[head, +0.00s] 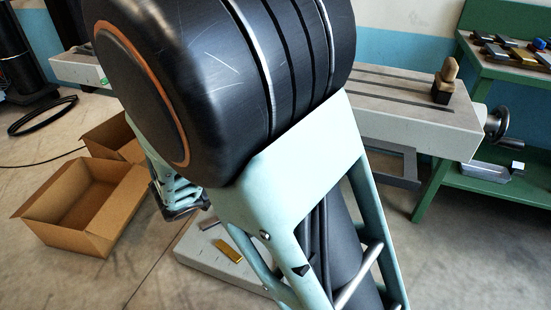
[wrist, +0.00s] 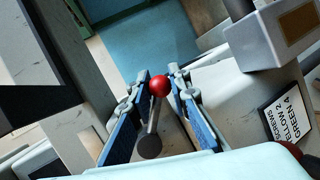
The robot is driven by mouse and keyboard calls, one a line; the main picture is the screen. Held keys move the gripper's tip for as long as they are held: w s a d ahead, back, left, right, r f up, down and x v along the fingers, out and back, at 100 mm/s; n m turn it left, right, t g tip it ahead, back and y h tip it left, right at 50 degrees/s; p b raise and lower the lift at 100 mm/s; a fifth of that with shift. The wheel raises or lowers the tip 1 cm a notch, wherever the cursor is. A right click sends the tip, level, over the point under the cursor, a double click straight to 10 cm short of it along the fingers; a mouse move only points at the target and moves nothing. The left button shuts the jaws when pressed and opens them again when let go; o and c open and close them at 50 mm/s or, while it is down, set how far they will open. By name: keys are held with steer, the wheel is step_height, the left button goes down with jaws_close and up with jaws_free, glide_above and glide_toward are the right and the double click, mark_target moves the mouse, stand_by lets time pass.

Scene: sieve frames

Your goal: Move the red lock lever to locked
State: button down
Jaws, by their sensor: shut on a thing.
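In the wrist view, the red lock lever (wrist: 159,85) has a round red knob on a thin grey rod that runs down to a dark round base. My gripper (wrist: 161,82) is shut on the knob, with its blue-padded fingers on either side. In the head view, my own arm fills the middle and hides the lever. Part of my gripper shows low behind the arm. I cannot tell from these views which position the lever is in.
A label (wrist: 286,113) with lettering about screws is right of the lever in the wrist view. The head view shows a slotted machine table (head: 400,120) with a handwheel (head: 497,122), a green bench (head: 490,85) at right, and open cardboard boxes (head: 85,205) on the floor at left.

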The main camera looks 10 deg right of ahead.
steer(key=shift+a, duration=0.15)
stand_by(0.3)
steer(key=c, duration=2.1)
jaws_free()
steer(key=v, duration=1.2)
steer(key=shift+r, duration=0.1)
